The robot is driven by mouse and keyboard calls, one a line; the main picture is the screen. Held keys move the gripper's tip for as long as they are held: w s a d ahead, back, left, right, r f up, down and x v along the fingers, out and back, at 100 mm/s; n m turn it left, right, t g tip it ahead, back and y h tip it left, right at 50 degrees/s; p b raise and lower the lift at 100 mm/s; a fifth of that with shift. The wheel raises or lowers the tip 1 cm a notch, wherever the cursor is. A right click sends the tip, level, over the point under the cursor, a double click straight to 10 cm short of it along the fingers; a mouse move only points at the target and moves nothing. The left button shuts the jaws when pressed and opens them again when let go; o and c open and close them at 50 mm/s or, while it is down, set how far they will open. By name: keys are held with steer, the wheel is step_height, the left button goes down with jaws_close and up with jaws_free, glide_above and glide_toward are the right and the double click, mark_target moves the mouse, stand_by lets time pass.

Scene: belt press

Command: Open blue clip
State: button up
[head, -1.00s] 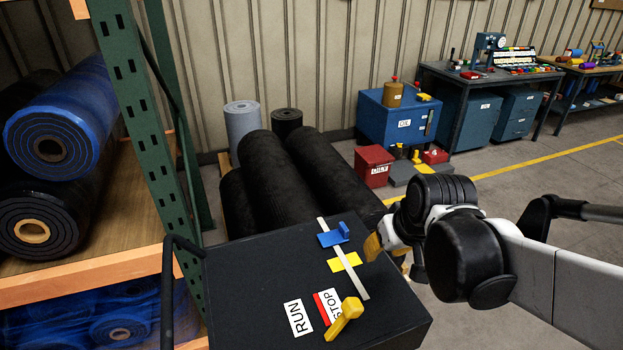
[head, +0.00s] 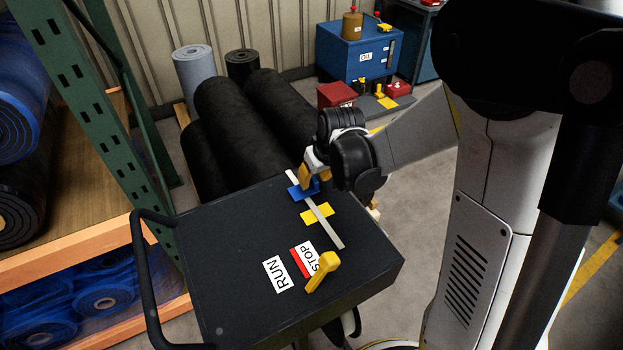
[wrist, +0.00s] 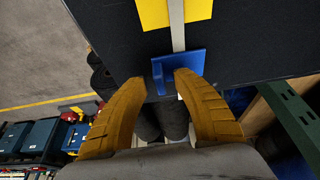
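The blue clip (head: 297,192) lies across a pale strip (head: 322,218) near the far edge of the black cart top (head: 225,250). In the wrist view the blue clip (wrist: 184,66) has a raised tab at its near side. My gripper (head: 308,178) is at the clip's far side and partly covers it in the head view. In the wrist view its two yellow fingers (wrist: 162,82) are apart, with the clip's tab in line with the gap between the tips. A gap shows on each side of the tab; I see no grip on it.
A yellow plate (head: 317,214) lies under the strip. A yellow lever (head: 322,271) stands beside the RUN label (head: 278,275) and STOP label (head: 305,258). Black rolls (head: 235,125) lie behind the cart. A green-posted rack (head: 90,90) stands at left.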

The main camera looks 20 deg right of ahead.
steer(key=shift+w+f, duration=0.25)
steer(key=shift+f, duration=0.25)
jaws_close()
